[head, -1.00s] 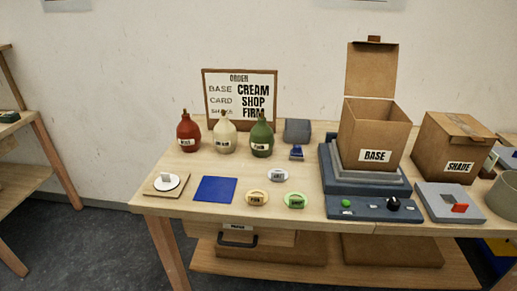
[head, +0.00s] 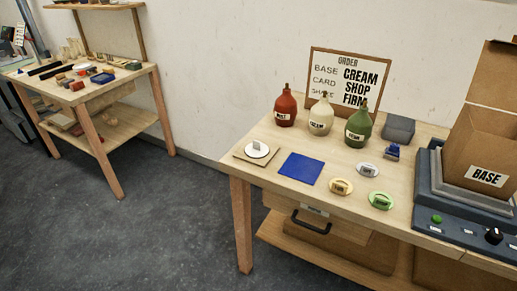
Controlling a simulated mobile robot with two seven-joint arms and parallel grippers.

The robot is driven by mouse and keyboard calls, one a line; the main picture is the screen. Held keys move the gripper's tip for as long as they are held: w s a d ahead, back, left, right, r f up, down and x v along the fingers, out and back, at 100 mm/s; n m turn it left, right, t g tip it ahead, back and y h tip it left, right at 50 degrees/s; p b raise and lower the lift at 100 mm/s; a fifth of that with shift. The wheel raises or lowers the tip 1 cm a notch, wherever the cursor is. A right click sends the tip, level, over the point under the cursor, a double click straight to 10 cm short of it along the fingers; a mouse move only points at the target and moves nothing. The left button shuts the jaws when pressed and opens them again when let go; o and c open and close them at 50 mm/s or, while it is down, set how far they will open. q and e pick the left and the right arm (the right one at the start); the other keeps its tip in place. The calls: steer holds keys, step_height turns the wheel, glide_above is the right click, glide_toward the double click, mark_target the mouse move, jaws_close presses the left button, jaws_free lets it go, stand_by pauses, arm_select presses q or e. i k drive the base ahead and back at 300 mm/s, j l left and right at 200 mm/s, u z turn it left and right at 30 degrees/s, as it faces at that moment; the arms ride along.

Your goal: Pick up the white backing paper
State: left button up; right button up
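A white round piece (head: 250,152) with a small pale upright tab lies on a tan square board (head: 241,156) at the table's left end. I cannot tell whether it is the white backing paper, and no other loose white sheet is plain to see on the table. Neither of my grippers is in view.
Beside the board lie a blue square (head: 300,169) and several small oval tags. Behind stand red (head: 285,108), cream (head: 320,117) and green (head: 358,128) bottles and an order sign (head: 347,78). A second table (head: 132,78) stands left, with open floor (head: 160,230) between.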

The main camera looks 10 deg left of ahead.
mark_target(256, 150)
steer(key=j+z, duration=0.15)
steer(key=z, duration=0.8)
steer(key=j+z, duration=0.8)
steer(key=k+j+z, duration=0.1)
steer(key=j, duration=0.2)
steer(key=k+j+z, duration=0.1)
steer(key=j, duration=0.25)
steer(key=k+j+z, duration=0.15)
steer(key=j, duration=0.15)
